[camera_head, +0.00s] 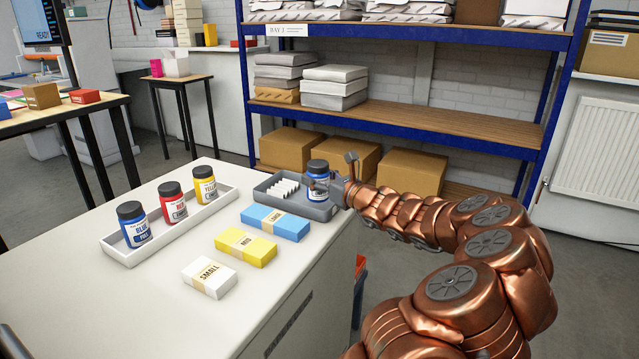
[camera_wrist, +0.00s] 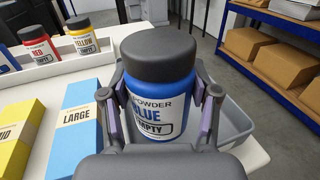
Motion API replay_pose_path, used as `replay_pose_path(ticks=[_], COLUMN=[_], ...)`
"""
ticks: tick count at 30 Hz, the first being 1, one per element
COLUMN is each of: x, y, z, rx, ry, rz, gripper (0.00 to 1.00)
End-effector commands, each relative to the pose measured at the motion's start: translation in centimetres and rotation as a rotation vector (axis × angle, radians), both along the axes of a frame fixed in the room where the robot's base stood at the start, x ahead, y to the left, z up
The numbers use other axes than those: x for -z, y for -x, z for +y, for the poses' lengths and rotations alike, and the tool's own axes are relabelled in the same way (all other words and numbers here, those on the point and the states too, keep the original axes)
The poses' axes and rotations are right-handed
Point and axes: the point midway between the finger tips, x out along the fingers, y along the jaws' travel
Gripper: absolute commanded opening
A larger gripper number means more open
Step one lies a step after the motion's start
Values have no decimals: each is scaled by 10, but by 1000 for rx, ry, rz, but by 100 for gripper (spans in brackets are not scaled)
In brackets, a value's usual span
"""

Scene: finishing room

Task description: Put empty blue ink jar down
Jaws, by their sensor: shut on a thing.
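The blue jar (camera_wrist: 160,95) has a dark grey lid, and its label reads BLUE EMPTY. My gripper (camera_wrist: 162,112) is shut on it, with one finger on each side. In the head view the upright jar (camera_head: 318,167) is at the right end of the grey tray (camera_head: 265,193), with my gripper (camera_head: 322,184) coming from the right. The grey tray also shows behind the jar in the wrist view (camera_wrist: 236,112). I cannot tell whether the jar's base touches the tray; it is hidden.
White strips (camera_head: 283,189) lie in the grey tray's left part. A white tray (camera_head: 180,232) holds another blue jar (camera_head: 133,226), a red jar (camera_head: 173,203) and a yellow jar (camera_head: 205,186). Blue (camera_head: 275,222), yellow (camera_head: 246,247) and white (camera_head: 209,278) packs lie on the counter. Shelving (camera_head: 405,115) stands behind.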

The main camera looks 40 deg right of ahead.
Motion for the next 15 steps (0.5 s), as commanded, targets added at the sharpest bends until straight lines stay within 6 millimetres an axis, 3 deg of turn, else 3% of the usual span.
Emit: replay_pose_path(ticks=[6,15], x=[2,2], y=[-16,-25], z=[-19,-27], rx=[1,-3], ry=[0,1], rz=[0,-2], gripper=[24,23])
